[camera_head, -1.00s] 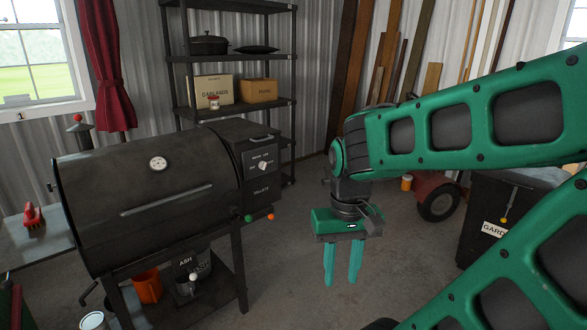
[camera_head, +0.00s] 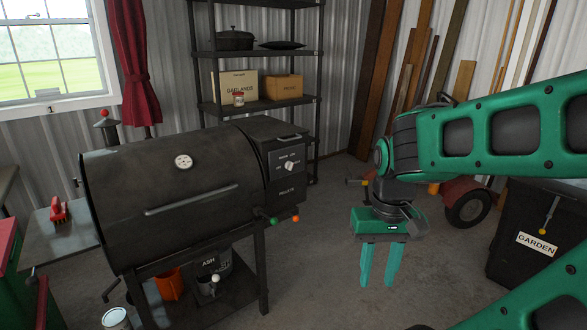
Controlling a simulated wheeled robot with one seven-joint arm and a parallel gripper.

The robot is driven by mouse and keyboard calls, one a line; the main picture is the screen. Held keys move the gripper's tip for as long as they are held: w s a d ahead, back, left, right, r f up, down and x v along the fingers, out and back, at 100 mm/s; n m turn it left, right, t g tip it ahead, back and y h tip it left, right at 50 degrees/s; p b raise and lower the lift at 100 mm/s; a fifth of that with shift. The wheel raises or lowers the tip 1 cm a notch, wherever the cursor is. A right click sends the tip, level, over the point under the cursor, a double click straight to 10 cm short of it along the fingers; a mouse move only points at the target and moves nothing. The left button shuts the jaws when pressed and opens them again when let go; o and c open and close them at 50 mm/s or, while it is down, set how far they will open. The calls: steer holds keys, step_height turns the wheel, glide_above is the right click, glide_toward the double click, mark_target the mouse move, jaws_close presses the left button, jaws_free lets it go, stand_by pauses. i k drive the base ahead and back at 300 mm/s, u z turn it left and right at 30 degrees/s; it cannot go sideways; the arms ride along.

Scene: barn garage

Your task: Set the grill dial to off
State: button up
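The black barrel grill (camera_head: 165,205) stands left of centre with its lid shut. Its grill dial (camera_head: 290,166) is a small white knob on the dark panel of the pellet box (camera_head: 285,180) at the grill's right end. The panel's lettering and the dial's pointing direction are too small to read. My gripper (camera_head: 380,283) hangs to the right of the grill, fingers pointing down. Its two teal fingers are apart with nothing between them. It is well clear of the dial, to its right and lower in the picture.
A black shelf (camera_head: 275,105) with boxes and a pot stands behind. A garden bin (camera_head: 540,240) and red cart (camera_head: 465,205) are at right. Bare floor (camera_head: 320,270) lies between grill and gripper.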

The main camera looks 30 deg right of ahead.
mark_target(289, 165)
steer(key=i, duration=0.85)
steer(key=u, duration=0.05)
